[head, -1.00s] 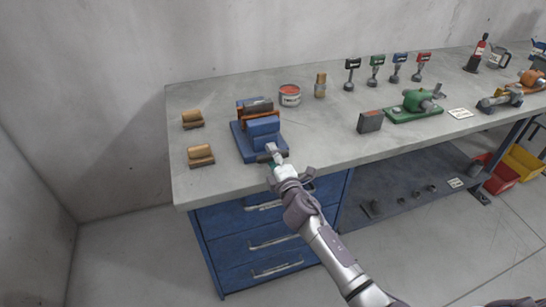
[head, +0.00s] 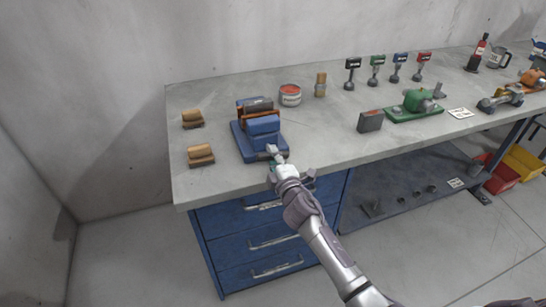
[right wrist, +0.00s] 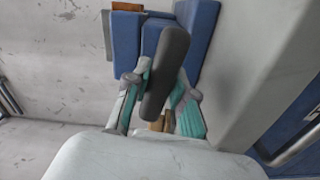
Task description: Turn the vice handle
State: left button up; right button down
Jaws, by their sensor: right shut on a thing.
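The blue vice (head: 262,128) stands on the bench near its front left edge, with an orange-brown piece between its jaws. It also shows at the top of the right wrist view (right wrist: 200,30). The vice handle, a dark grey bar (right wrist: 165,70), lies between my right gripper's teal-padded fingers in the right wrist view and leans slightly from upright. My right gripper (head: 275,158) is at the front of the vice, shut on the handle. It hides most of the handle in the head view. My left gripper is not in view.
Two wooden blocks (head: 192,118) (head: 201,155) lie left of the vice. A red-topped can (head: 290,95) stands behind it to the right. A dark box (head: 370,121) and a green vice (head: 415,103) are farther right. Blue drawers (head: 270,243) are below the bench (head: 320,145).

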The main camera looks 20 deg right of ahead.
jog(key=m, duration=0.5)
jog(key=shift+m, duration=0.3)
jog(key=m+p, duration=0.1)
jog(key=m, duration=0.5)
jog(key=shift+f, duration=0.1)
dwell(0.3)
jog(key=c, duration=1)
grip_release()
jog(key=shift+o, duration=0.2)
jog(key=shift+s, duration=0.15)
jog(key=s, duration=1.1)
jog(key=shift+s+d, duration=0.2)
jog(key=shift+s, duration=0.2)
